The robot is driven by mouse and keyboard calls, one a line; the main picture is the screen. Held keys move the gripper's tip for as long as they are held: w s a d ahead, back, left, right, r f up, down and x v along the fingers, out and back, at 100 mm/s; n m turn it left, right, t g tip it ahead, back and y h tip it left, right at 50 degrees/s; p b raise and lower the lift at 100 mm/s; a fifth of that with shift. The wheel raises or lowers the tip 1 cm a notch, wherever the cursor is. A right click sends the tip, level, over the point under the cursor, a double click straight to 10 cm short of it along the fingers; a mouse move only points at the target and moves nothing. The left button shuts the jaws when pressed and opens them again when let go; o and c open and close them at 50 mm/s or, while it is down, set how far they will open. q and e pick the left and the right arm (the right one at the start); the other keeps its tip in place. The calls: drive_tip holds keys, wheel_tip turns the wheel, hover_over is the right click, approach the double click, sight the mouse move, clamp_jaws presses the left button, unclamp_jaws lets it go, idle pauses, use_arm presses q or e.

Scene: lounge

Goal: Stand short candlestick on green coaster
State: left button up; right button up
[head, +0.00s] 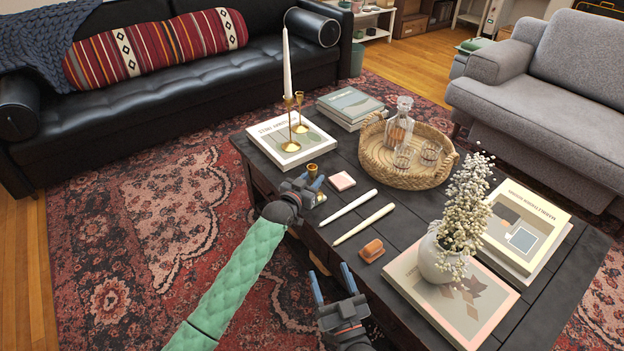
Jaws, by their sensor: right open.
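The short brass candlestick (312,168) is at the near-left edge of the dark table, its cup showing above my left gripper (313,184). The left gripper's fingers appear closed around its stem. The candlestick looks about upright; its lower part is mostly hidden by the fingers. A small pale greenish patch (321,199) shows just below the fingers, perhaps the green coaster; I cannot tell whether the candlestick touches it. My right gripper (333,284) is open and empty, off the table's near edge.
A pink coaster (342,181), two white candles (348,206) and a wooden block (371,251) lie nearby. Taller brass candlesticks (291,146), one with a candle, stand on a book. A woven tray (372,163) with a decanter and a vase (440,260) stand farther right.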

use_arm(q)
drive_tip(key=shift+s+r, duration=0.1)
drive_tip(key=shift+r, duration=0.05)
drive_tip(key=shift+s+a, duration=0.25)
drive_tip(key=p+v, duration=0.1)
drive_tip(key=v, duration=1)
use_arm(e)
wheel_tip(320, 180, down, 14)
drive_tip(key=s+g+h, duration=0.1)
drive_tip(key=s+g, duration=0.1)
drive_tip(key=g, duration=0.2)
drive_tip(key=shift+a+g, duration=0.2)
drive_tip(key=shift+g, duration=0.2)
use_arm(q)
drive_tip(key=shift+s, duration=0.1)
